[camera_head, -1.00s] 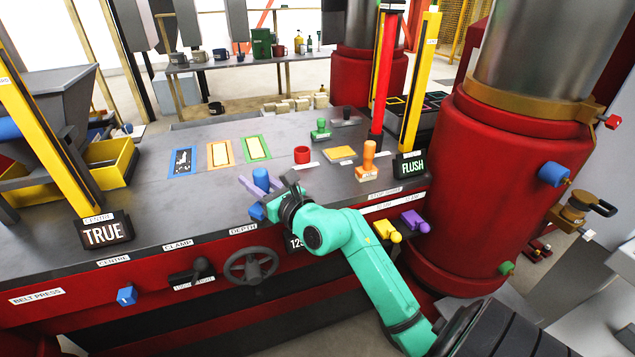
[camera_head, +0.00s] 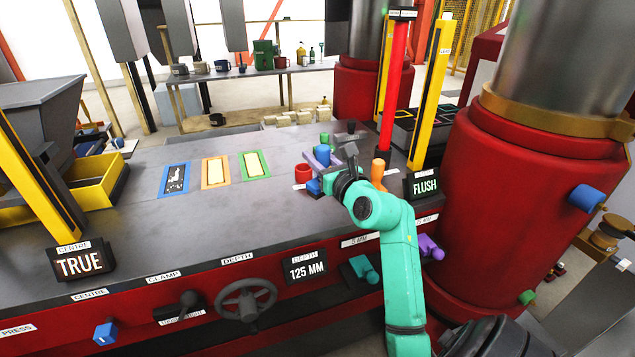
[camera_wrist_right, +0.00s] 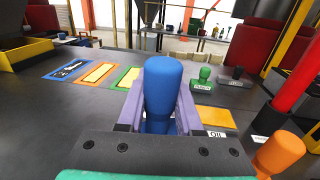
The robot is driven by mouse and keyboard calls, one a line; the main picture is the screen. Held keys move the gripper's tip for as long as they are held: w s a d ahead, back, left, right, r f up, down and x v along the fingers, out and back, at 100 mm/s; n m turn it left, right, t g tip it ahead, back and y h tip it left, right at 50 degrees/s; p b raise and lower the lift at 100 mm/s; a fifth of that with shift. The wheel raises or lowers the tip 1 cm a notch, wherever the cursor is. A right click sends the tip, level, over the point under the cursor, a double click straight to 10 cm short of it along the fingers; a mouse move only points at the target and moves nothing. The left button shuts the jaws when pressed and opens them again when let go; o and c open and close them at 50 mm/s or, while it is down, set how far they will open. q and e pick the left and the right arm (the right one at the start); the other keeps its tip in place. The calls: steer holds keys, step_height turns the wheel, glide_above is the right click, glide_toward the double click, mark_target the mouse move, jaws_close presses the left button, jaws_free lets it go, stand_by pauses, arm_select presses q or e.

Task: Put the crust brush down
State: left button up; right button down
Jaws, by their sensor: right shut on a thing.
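The crust brush (camera_head: 320,154), which I take to be the blue-handled tool, stands upright in my right gripper (camera_head: 322,163). The blue handle fills the middle of the right wrist view (camera_wrist_right: 163,90), between the two purple fingers, which are shut on it. The tool's lower end is hidden by the gripper, so I cannot tell whether it touches the bench. My left gripper is not in view.
A green-handled stamp (camera_wrist_right: 202,78), a dark stamp (camera_wrist_right: 235,78), a yellow pad (camera_wrist_right: 215,117) and an orange-handled stamp (camera_wrist_right: 280,155) stand close by. Blue (camera_head: 174,180), orange (camera_head: 215,171) and green (camera_head: 254,165) framed plates lie left. Red (camera_head: 392,90) and yellow (camera_head: 430,100) posts rise right.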

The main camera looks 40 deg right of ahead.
step_height(320, 180, down, 6)
steer(key=shift+b, duration=0.45)
steer(key=shift+f, duration=0.2)
steer(key=c, duration=0.6)
jaws_free()
steer(key=shift+r, duration=0.1)
steer(key=shift+r, duration=0.1)
steer(key=b+v, duration=0.3)
steer(key=v, duration=0.9)
steer(key=shift+d, duration=0.1)
